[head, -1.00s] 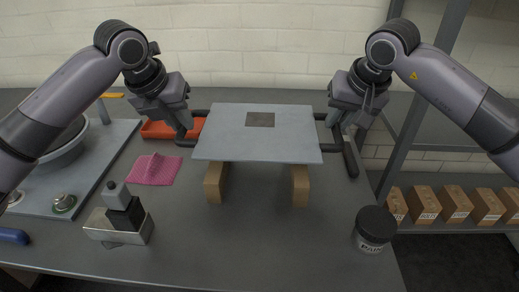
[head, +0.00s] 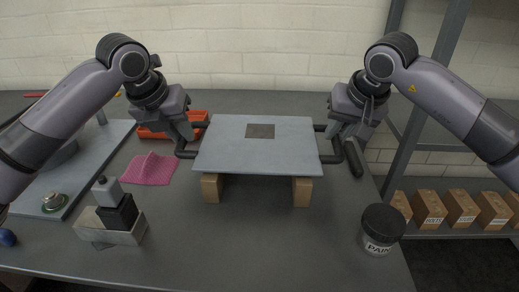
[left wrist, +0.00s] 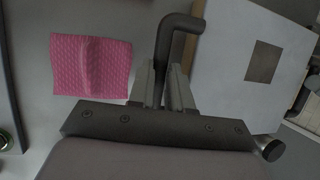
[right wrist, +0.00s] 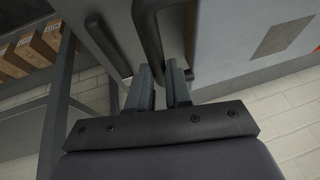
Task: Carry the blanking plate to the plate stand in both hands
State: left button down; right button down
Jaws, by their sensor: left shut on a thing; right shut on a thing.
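The blanking plate (head: 222,150) is a flat pale-grey sheet with a dark square patch (head: 260,131) and a black bar handle on each side. It is level over two wooden blocks (head: 211,188) (head: 302,191), whose tops it hides; I cannot tell for certain whether it touches them. My left gripper (head: 187,139) is shut on the left handle, which shows between its fingers in the left wrist view (left wrist: 165,60). My right gripper (head: 336,137) is shut on the right handle; the right wrist view shows black bars at its fingers (right wrist: 163,75).
A pink cloth (head: 149,169) and an orange tray (head: 198,117) lie left of the plate. A metal block with a dark top piece (head: 112,226) stands front left, a paint jar (head: 381,231) front right. A black bar-shaped thing (head: 353,157) lies right. The front middle is clear.

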pick_arm(q)
jog(key=shift+w+a+f+b, duration=0.1)
jog(key=shift+a+f+b, duration=0.1)
jog(key=shift+b, duration=0.1)
pick_arm(e)
jog(key=shift+d+f, duration=0.1)
jog(key=shift+f, duration=0.1)
pick_arm(q)
jog(key=c, duration=1.5)
grip_release()
jog(key=shift+f, duration=0.35)
pick_arm(e)
jog(key=c, duration=1.5)
grip_release()
jog(key=shift+f, duration=0.35)
pick_arm(q)
jog(key=o, duration=0.4)
jog(key=shift+r, duration=0.15)
pick_arm(e)
jog(key=o, duration=0.4)
jog(key=shift+r, duration=0.15)
pick_arm(q)
jog(key=shift+o, duration=0.2)
jog(key=shift+d, duration=0.1)
pick_arm(e)
jog(key=shift+o, duration=0.2)
jog(key=shift+s, duration=0.1)
